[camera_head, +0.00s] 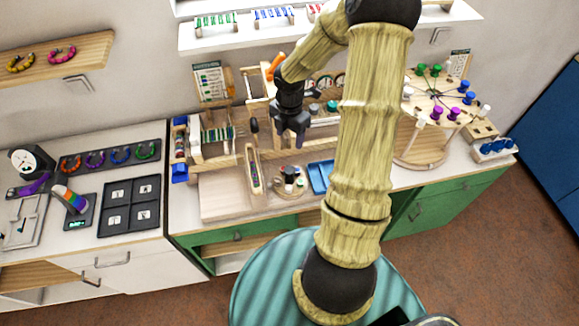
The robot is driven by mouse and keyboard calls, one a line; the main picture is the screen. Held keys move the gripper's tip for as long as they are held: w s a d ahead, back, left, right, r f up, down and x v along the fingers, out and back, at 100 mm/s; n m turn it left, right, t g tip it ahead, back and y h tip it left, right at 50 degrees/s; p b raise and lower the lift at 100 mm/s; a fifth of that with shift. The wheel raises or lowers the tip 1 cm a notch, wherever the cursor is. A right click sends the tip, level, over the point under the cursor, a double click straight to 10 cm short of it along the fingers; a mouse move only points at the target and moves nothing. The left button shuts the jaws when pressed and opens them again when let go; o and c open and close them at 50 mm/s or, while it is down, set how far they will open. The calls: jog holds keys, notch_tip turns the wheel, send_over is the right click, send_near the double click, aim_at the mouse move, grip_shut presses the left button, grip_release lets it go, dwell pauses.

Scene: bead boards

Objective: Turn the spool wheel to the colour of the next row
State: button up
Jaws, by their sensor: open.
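The round wooden spool wheel (423,91) stands on a wooden base at the right of the bench. Green spools (421,69), blue spools (469,99) and purple spools (454,114) sit around its rim, with white ones too. My forearm hides part of its left side. My gripper (292,140) points down over the middle of the bench, well left of the wheel, open with nothing seen between its fingers. A card (209,79) with green rows stands behind the bead loom (218,137); its row marks are too small to read.
A round holder (290,182) and a blue tray (321,177) lie below my gripper. A narrow bead tray (253,169) is left of them. A wooden block (484,130) and blue spools in a rack (493,148) are right of the wheel. A shelf overhangs the bench's back.

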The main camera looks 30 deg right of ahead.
aim_at(289, 169)
notch_tip(289, 169, down, 17)
jog(key=shift+f+p, duration=0.2)
jog(key=shift+p, duration=0.85)
jog(key=c, duration=1)
